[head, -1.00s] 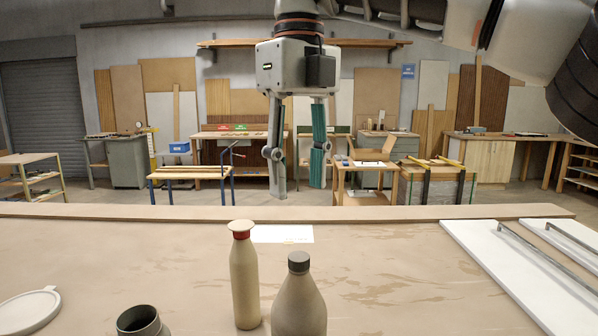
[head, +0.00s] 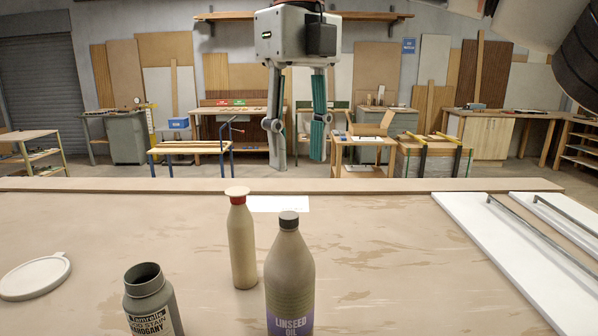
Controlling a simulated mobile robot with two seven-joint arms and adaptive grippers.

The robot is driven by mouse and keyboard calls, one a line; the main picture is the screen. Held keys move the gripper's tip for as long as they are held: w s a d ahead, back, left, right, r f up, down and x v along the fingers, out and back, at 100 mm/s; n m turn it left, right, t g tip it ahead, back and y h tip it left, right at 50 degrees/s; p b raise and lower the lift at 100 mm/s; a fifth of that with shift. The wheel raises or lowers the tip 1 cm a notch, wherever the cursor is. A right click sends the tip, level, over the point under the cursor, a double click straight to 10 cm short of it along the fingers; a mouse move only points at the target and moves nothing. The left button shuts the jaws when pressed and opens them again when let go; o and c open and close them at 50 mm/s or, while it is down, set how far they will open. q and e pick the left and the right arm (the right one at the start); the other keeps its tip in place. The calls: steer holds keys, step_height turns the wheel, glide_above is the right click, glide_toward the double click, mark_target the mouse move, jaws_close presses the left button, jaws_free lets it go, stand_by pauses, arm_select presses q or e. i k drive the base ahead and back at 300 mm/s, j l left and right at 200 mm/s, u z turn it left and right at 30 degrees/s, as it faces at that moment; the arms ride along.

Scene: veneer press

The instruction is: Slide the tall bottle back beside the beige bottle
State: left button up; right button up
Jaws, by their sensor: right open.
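The tall bottle (head: 289,272) is grey-brown with a dark cap and a "LINSEED OIL" label. It stands upright near the front of the worktop, its base cut off by the lower picture edge. The beige bottle (head: 242,245), with a red neck and pale top, stands upright behind it and to its left. My right gripper (head: 298,163) hangs fingers down in the picture above both bottles, open and empty, touching neither. My left gripper is not in view.
A grey open-mouthed wood stain container (head: 150,300) stands front left. A pale round lid (head: 36,277) lies at far left. White panels with grey handles (head: 510,262) lie at right. A white sheet (head: 278,203) lies behind the bottles. The worktop (head: 390,255) is clear right of the bottles.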

mark_target(290, 267)
steer(key=k+l, duration=0.25)
steer(key=k, duration=0.15)
steer(key=k+l, duration=0.25)
steer(key=k, duration=0.15)
